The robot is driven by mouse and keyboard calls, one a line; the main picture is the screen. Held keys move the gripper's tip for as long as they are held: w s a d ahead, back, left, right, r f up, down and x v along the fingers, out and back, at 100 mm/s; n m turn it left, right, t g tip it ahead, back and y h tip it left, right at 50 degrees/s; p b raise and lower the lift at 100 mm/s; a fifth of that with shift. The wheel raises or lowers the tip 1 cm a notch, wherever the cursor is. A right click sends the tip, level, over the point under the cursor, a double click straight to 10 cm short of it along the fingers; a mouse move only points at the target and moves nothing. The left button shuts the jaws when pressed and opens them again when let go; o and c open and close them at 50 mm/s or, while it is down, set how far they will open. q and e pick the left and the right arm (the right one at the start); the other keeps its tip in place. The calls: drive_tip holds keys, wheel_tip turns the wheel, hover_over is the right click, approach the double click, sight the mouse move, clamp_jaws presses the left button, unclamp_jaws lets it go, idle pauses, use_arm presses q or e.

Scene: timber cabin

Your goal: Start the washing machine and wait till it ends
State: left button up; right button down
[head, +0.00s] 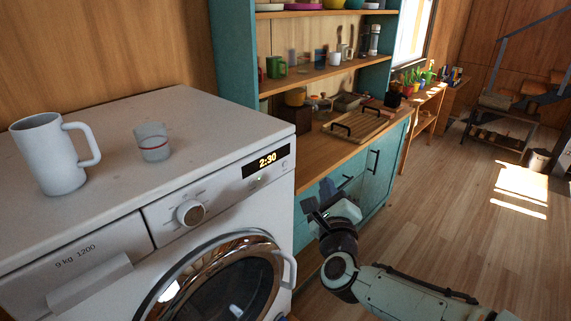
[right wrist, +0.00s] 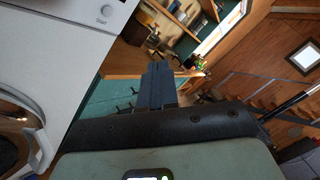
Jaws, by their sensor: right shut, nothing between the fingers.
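The white washing machine (head: 120,212) stands at the left in the head view, with its display (head: 267,160) lit and reading 2:30. A round dial (head: 190,213) sits on its front panel. The round chrome-rimmed door (head: 225,285) looks closed, and its glass is dark. In the right wrist view the machine's white front (right wrist: 60,50) fills the left side, with a round button marked Start (right wrist: 106,12) at the top. My right gripper (head: 312,207) is shut and empty, to the right of the machine and apart from it. Its fingers (right wrist: 158,80) also show in the right wrist view. My left gripper is out of view.
A white mug (head: 47,155) and a small glass (head: 152,143) stand on the machine. A teal cabinet (head: 378,165) with a wooden counter adjoins it, holding a tray (head: 358,124) with dark handles. Open wooden floor (head: 450,225) lies to the right, with stairs (head: 520,105) beyond.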

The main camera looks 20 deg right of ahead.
sight(285, 164)
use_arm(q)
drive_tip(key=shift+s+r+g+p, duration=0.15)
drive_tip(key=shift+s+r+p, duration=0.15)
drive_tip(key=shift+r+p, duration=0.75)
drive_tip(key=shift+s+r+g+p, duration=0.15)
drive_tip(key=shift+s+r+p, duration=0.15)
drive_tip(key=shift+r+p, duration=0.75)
use_arm(e)
drive_tip(key=w+a, duration=0.3)
drive_tip(key=w, duration=0.5)
drive_tip(key=shift+w+a, duration=0.15)
drive_tip(key=shift+a, duration=0.05)
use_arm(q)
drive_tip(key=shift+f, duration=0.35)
use_arm(e)
drive_tip(key=shift+w+f, duration=0.1)
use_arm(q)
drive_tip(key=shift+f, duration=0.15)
use_arm(e)
drive_tip(key=shift+w+a, duration=0.15)
drive_tip(key=shift+w, duration=0.15)
